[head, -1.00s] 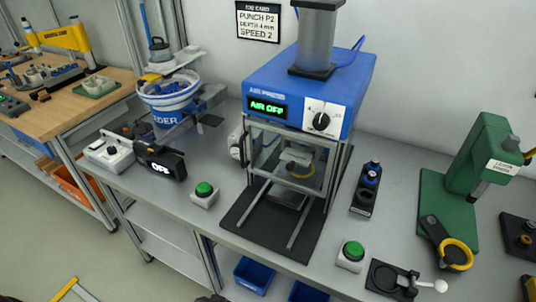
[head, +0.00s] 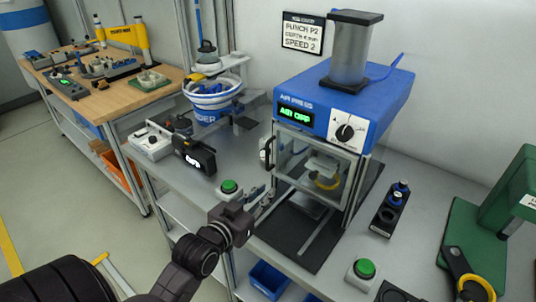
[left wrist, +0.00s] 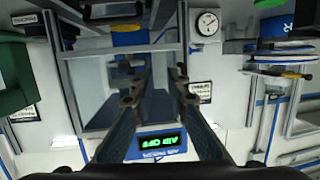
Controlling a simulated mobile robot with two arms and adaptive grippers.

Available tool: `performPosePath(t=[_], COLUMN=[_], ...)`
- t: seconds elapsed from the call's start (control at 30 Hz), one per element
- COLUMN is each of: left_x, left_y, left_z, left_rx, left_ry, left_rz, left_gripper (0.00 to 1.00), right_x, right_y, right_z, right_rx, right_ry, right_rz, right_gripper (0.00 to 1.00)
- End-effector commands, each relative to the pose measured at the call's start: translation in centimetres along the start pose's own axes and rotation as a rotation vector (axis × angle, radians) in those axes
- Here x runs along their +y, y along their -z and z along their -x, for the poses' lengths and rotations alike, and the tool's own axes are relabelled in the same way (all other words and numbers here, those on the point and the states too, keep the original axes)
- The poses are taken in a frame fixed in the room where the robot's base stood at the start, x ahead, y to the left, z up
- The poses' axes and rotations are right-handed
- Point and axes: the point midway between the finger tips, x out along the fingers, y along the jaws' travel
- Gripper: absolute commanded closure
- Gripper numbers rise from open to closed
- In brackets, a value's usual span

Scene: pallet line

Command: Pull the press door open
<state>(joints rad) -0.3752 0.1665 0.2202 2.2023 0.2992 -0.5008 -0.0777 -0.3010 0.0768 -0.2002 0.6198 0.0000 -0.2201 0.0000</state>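The press (head: 345,95) is a blue-topped machine with a green-lit display. Its door (head: 318,168), a clear panel in a grey metal frame, covers the front and looks shut. A dark upright handle (head: 268,153) sits at the door's left edge. My left gripper (head: 267,196) is in front of and below the handle, apart from it as far as I can tell. In the left wrist view the two fingers of my left gripper (left wrist: 158,78) are spread with nothing between them, and the press display (left wrist: 163,143) appears upside down. My right gripper is not in view.
A green-button box (head: 229,188) stands just left of my left gripper; another (head: 361,270) is at the front right. A black controller (head: 195,157) and a blue-and-white feeder bowl (head: 214,95) stand farther left. A green tool (head: 490,225) is at the right.

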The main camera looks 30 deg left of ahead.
Motion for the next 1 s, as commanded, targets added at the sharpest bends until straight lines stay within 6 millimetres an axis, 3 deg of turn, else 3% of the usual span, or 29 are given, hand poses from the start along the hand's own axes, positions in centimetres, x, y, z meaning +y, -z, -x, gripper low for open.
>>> performPosePath(t=[0.1,0.23,0.37,0.8,1.0], left_x=[-2.6,-4.0,-4.3,-4.7,-4.7], left_y=[3.3,5.2,5.8,7.0,7.0], left_z=[-0.5,-0.6,-1.3,-7.1,-8.1], left_rx=[0.133,0.206,0.22,0.216,0.215], left_ry=[0.043,0.067,0.071,0.069,0.069], left_rz=[0.018,0.025,0.027,0.027,0.026], left_gripper=[0.85,0.85,0.85,0.85,0.85], right_x=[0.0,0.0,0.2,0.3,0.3], right_y=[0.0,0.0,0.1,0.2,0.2], right_z=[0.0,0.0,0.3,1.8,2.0], right_rx=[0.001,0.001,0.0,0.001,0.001], right_ry=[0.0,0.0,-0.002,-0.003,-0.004], right_rz=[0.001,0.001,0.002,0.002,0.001], right_gripper=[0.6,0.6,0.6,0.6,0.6])
